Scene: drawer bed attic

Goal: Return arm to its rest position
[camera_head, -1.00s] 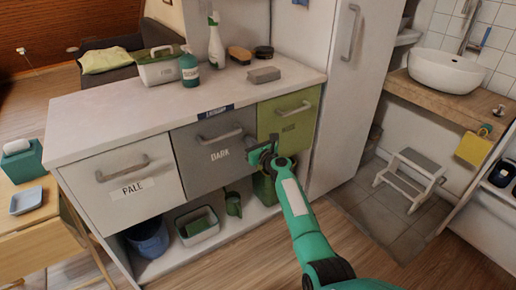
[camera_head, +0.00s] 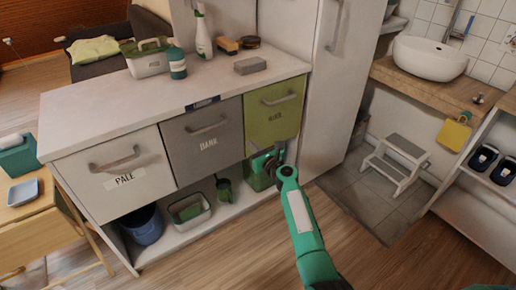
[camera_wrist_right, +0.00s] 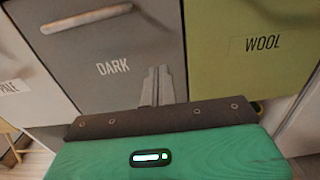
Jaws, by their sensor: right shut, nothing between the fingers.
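My right arm comes in from the bottom of the head view. Its right gripper (camera_head: 270,160) is in front of the lower edge of the green WOOL drawer (camera_head: 274,112), near the boundary with the grey DARK drawer (camera_head: 203,146). In the right wrist view the gripper (camera_wrist_right: 158,85) is shut and empty, its grey fingers together in front of the DARK drawer front. I cannot tell the exact gap to the fronts. The white PALE drawer (camera_head: 112,172) is at the left. All three drawers look closed. My left gripper is not in view.
The white counter (camera_head: 100,115) holds a caddy (camera_head: 147,62), bottles, brushes and a grey block. A blue bucket (camera_head: 146,224) and a tray (camera_head: 189,212) stand on the shelf below. A step stool (camera_head: 399,160) is at the right. Wood floor in front is clear.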

